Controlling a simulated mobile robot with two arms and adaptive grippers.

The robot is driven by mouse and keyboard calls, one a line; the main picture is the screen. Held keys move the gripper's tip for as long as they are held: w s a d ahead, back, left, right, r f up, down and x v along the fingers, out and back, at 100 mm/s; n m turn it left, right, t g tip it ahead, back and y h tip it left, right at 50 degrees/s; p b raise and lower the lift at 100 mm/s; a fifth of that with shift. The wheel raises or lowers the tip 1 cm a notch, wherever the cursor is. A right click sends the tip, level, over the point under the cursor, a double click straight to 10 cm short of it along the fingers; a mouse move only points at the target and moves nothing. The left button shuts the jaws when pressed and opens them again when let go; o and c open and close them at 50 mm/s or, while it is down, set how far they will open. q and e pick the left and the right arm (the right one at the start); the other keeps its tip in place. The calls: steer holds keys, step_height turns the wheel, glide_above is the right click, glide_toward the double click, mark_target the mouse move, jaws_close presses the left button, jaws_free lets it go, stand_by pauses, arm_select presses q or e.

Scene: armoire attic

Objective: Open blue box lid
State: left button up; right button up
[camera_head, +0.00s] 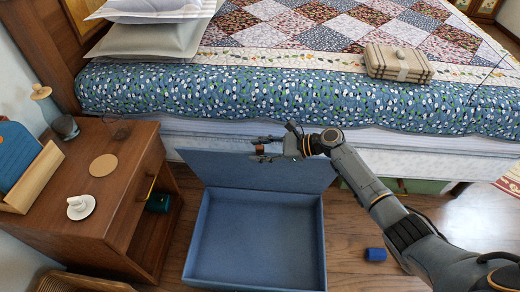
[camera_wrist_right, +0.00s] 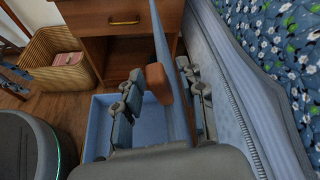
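The blue box (camera_head: 255,240) stands on the floor below the bed and beside the nightstand, its empty inside showing. Its lid (camera_head: 225,170) is raised and tilts back toward the bed side. A brown tab (camera_head: 260,149) is at the lid's upper edge. My right gripper (camera_head: 263,148) is at that edge. In the right wrist view, the gripper's fingers (camera_wrist_right: 160,88) stand apart on either side of the lid (camera_wrist_right: 160,35) and the brown tab (camera_wrist_right: 158,84), with gaps showing. The box's inside (camera_wrist_right: 150,122) shows below. My left gripper is not in view.
The wooden nightstand (camera_head: 95,200) stands close on the left of the box. The bed (camera_head: 270,100) borders the far side, with a folded plaid blanket (camera_head: 398,64) on it. A small blue object (camera_head: 376,254) lies on the floor to the right. A wicker basket (camera_wrist_right: 60,60) shows in the wrist view.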

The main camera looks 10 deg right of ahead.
steer(key=v, duration=1.2)
steer(key=shift+r, duration=0.1)
steer(key=shift+c, duration=0.4)
